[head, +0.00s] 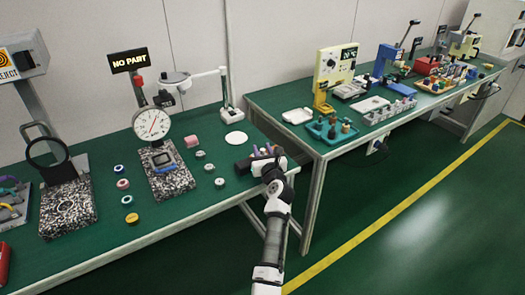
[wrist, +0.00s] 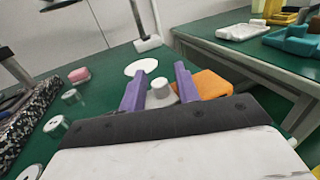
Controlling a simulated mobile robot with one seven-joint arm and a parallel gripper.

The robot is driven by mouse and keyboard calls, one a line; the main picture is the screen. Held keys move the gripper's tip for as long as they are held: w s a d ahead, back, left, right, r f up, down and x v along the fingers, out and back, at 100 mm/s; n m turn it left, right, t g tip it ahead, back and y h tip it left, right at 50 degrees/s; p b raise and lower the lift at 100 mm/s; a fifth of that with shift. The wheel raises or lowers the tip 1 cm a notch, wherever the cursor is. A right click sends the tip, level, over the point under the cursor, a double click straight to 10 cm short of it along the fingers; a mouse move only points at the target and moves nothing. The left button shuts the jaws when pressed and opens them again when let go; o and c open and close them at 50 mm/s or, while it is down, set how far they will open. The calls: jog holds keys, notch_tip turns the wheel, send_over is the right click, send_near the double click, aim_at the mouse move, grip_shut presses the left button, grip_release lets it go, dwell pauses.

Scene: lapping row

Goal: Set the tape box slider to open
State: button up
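My gripper (head: 262,151) is low over the right end of the near green bench. In the wrist view its two purple fingers (wrist: 160,84) stand apart. A small whitish round-topped piece (wrist: 160,90) shows between or just beyond them; I cannot tell whether they touch it. An orange box-like thing (wrist: 207,84) lies just right of the right finger, partly hidden by the gripper. It may be the tape box, but no label shows. I cannot make out a slider or its position.
A white disc (head: 236,138) lies flat beyond my gripper. Small rings and a pink roll (head: 191,142) lie to the left, near a dial gauge (head: 152,124) on a speckled base. A gap separates the near bench from the second bench (head: 300,135), which holds trays and fixtures.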

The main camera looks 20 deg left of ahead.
grip_shut()
jog(key=w+d, duration=0.1)
jog(key=w, duration=0.1)
jog(key=w+d+b, duration=0.1)
jog(key=w+d, duration=0.1)
jog(key=shift+w+d, duration=0.15)
jog(key=shift+d, duration=0.05)
jog(key=shift+o, duration=0.6)
grip_release()
jog(key=v, duration=1.3)
jog(key=shift+s+d, duration=0.25)
jog(key=shift+s, duration=0.1)
